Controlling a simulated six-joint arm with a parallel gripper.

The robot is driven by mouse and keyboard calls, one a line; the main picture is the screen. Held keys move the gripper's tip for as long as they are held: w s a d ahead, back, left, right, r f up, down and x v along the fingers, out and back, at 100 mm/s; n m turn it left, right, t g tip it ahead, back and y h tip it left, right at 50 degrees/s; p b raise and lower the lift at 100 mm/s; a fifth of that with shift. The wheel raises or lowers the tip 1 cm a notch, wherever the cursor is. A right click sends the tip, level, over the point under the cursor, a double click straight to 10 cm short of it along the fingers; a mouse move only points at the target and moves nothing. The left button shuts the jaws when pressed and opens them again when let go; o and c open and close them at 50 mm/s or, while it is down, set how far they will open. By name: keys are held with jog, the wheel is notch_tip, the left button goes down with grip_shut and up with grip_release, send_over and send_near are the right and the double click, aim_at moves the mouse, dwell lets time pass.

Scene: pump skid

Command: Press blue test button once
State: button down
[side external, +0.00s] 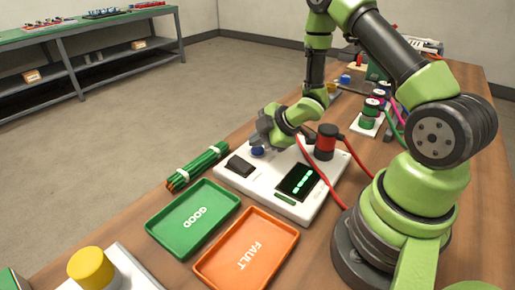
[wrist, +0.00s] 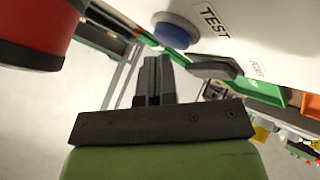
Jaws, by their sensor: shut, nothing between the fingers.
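In the wrist view the blue button (wrist: 176,30) has a pale collar and stands beside the printed word TEST. My gripper (side external: 266,133) is shut and empty, close to the button. In the wrist view the shut fingers (wrist: 154,70) point toward the button's side of the panel, with the button a little beyond and right of the tips. I cannot tell whether they touch it.
A black rocker switch (side external: 240,166) and a lit display (side external: 298,182) are on the panel. A red-topped black cylinder (side external: 326,141) stands near my gripper, with red cables. Green GOOD (side external: 160,238) and orange FAULT (side external: 220,278) trays lie in front. Bundled green rods (side external: 196,166) lie left.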

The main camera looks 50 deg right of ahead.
aim_at(258, 150)
jog(key=shift+f, duration=0.5)
dwell(0.4)
dwell(0.3)
jog(key=shift+r, duration=0.95)
jog(key=shift+r, duration=2.5)
